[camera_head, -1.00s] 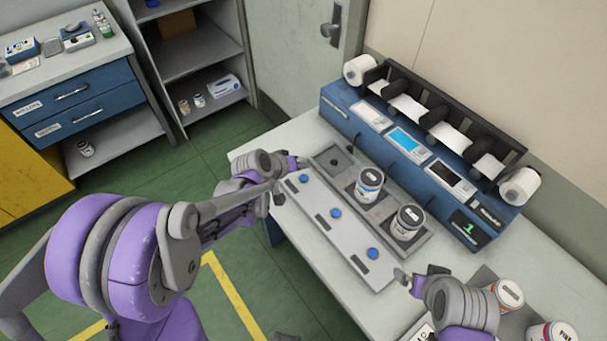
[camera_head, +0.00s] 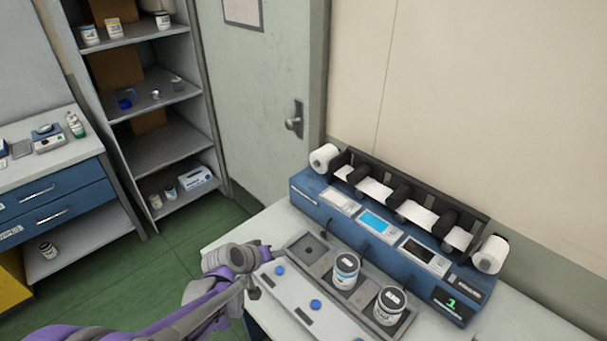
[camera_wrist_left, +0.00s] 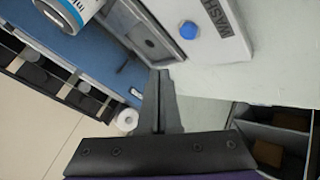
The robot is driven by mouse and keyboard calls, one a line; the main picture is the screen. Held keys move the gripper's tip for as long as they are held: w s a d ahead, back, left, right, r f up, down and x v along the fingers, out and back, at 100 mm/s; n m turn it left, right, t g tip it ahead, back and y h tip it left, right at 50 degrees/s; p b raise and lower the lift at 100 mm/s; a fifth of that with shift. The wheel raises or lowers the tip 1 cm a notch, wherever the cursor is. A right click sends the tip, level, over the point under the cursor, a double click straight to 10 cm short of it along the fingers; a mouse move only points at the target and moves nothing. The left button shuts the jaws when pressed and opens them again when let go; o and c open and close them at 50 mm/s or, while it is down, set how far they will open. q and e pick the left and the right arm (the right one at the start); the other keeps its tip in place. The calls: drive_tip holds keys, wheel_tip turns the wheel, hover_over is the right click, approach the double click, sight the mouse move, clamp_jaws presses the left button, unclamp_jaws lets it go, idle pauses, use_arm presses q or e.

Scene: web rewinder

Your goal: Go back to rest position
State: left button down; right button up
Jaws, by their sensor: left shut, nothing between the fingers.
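My left gripper (camera_head: 264,252) is at the left end of the light panel with blue buttons (camera_head: 298,300), by the table's left edge. In the left wrist view its two fingers (camera_wrist_left: 160,80) are together with nothing between them. A blue button (camera_wrist_left: 188,30) beside the word WASH shows there, apart from the fingertips. My right gripper is out of view.
A grey tray (camera_head: 287,238) holds two white jars, a left one (camera_head: 346,272) and a right one (camera_head: 389,305); its left slot is empty. The blue rewinder (camera_head: 318,214) with white rolls stands behind. Shelves (camera_head: 160,150) and a door (camera_head: 265,100) are further back.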

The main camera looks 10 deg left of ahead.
use_arm(q)
drive_tip(key=shift+s, duration=0.1)
drive_tip(key=s+a+r+m+g+y, duration=0.1)
drive_tip(key=s+r+m+y, duration=0.1)
drive_tip(key=s, duration=1)
drive_tip(key=s+a+r+m+g+y, duration=0.1)
drive_tip(key=s+r+y, duration=0.1)
drive_tip(key=s, duration=1)
drive_tip(key=shift+s+a+m+g, duration=0.3)
drive_tip(key=shift+m, duration=0.1)
